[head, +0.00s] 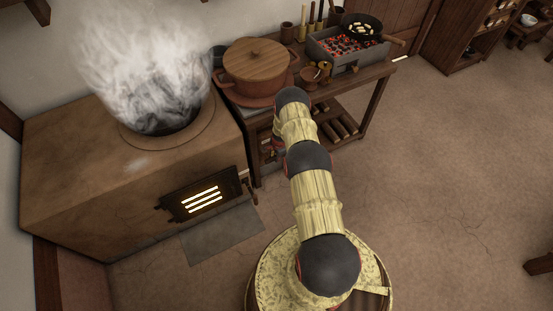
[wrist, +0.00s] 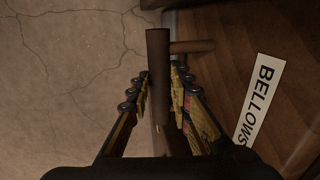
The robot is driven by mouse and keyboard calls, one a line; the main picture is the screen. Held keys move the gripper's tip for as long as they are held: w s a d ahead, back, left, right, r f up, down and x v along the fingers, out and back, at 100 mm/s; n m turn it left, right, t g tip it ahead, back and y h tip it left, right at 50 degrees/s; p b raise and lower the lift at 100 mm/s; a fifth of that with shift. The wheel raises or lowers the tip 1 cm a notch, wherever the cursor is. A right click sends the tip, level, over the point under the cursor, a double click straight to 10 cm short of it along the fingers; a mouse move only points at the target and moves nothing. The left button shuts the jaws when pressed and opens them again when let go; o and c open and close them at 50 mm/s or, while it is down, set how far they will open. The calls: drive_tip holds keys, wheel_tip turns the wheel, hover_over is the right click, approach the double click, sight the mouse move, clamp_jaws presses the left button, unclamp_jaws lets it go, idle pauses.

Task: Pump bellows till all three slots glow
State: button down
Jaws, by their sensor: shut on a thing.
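The stove door (head: 201,199) is a dark panel on the front of the clay stove (head: 85,165). Its three slots (head: 203,201) all glow bright yellow-white. In the wrist view my gripper (wrist: 160,82) is shut on the bellows handle (wrist: 159,60), a dark brown bar held between the two fingers. A short rod (wrist: 193,46) joins the handle from the right. A white label (wrist: 258,100) reading BELLOWS lies on the wood to the right. In the head view my arm hides the gripper, and the bellows cannot be made out.
Thick steam or smoke (head: 150,70) rises from the stove top. A wooden table (head: 385,72) beside it carries a lidded pot (head: 256,75), a brazier with red coals (head: 345,45) and a black pan (head: 361,27). A grey slab (head: 222,234) lies before the stove.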

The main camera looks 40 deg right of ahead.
drive_tip(key=shift+w+d, duration=0.1)
drive_tip(key=shift+w, duration=0.3)
drive_tip(key=c, duration=1.7)
unclamp_jaws()
drive_tip(key=shift+o, duration=0.4)
drive_tip(key=shift+r, duration=0.1)
wheel_tip(320, 180, up, 12)
drive_tip(key=s, duration=0.2)
drive_tip(key=shift+s+a+f, duration=0.15)
drive_tip(key=shift+a+f, duration=0.1)
drive_tip(key=shift+a, duration=0.05)
